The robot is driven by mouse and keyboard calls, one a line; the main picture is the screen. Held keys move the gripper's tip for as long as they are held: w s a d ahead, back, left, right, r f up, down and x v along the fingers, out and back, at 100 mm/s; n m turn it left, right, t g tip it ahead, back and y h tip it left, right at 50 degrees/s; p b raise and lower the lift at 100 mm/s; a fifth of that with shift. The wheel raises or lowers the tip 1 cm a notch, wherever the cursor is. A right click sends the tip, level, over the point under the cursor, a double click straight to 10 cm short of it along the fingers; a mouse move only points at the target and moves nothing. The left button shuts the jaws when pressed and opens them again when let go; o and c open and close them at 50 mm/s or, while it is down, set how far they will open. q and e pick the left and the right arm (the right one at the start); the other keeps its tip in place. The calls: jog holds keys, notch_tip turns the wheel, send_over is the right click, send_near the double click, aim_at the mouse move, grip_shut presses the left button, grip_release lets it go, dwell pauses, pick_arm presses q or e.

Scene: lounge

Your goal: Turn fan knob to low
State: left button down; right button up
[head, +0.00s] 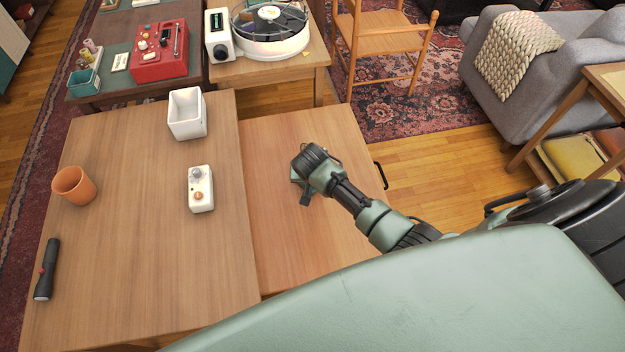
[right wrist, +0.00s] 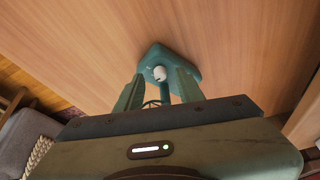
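A small teal box with a round white knob (right wrist: 160,74) stands on a wooden surface in the right wrist view. My right gripper (right wrist: 161,80) is open over it, one finger to each side of the knob in the picture. I cannot tell whether they touch it. In the head view my right gripper (head: 303,186) is low over the right wooden table, and the hand mostly hides the teal box. A white box with a grey knob and an orange button (head: 201,190) stands on the left table. My left gripper is not in view.
The left table (head: 140,250) holds an orange cup (head: 74,186), a black flashlight (head: 47,270) and a white square container (head: 187,114). Behind are a red device (head: 160,52), a round white appliance (head: 270,40) and a wooden chair (head: 388,45). The right table's front part is clear.

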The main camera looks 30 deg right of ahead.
jog(key=shift+w+d+f, duration=0.1)
jog(key=shift+w+f, duration=0.1)
jog(key=shift+f, duration=0.4)
grip_shut()
jog(key=shift+s+r+n+p, duration=0.1)
jog(key=shift+r+n+p, duration=0.2)
jog(key=shift+n+p, duration=0.6)
jog(key=shift+d+f+n+y+p, duration=0.15)
jog(key=shift+n+y+p, duration=0.15)
jog(key=shift+y+p, duration=0.15)
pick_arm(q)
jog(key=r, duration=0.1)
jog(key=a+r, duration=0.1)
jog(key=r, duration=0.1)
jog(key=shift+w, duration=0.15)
pick_arm(e)
jog(key=shift+f+n+t, duration=0.15)
jog(key=shift+n+t, duration=0.15)
jog(key=shift+n, duration=0.2)
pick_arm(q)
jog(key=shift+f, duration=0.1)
pick_arm(e)
grip_release()
pick_arm(q)
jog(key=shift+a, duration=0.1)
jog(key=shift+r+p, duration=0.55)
jog(key=shift+p, duration=0.15)
pick_arm(e)
jog(key=v, duration=0.7)
jog(key=shift+r, duration=0.35)
